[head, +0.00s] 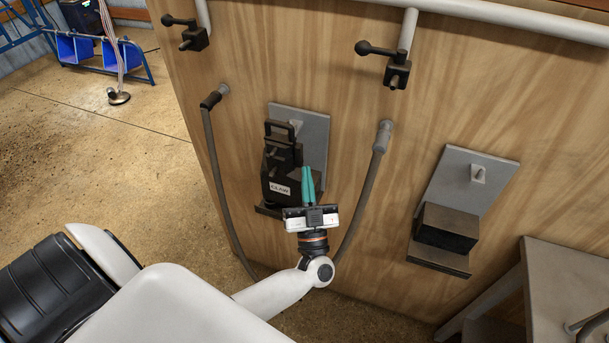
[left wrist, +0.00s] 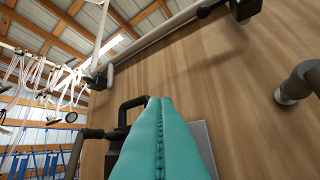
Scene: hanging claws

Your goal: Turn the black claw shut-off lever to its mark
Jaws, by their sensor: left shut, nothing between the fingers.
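The black claw (head: 276,190), labelled "CLAW", hangs on a grey plate on the wooden panel. Two black ball-ended shut-off levers sit on pipes above: a left one (head: 178,21) and a right one (head: 376,48), both pointing left. I cannot tell which serves the claw, and I make out no mark. My left gripper (head: 308,170) is shut and empty, its teal fingers pointing up in front of the claw's right side, well below both levers. In the left wrist view its fingers (left wrist: 160,100) cover part of the claw's handle (left wrist: 133,102).
A left hose (head: 215,155) and a right hose (head: 372,170) flank the claw. A white pipe runs along the panel's top. Open floor lies left.

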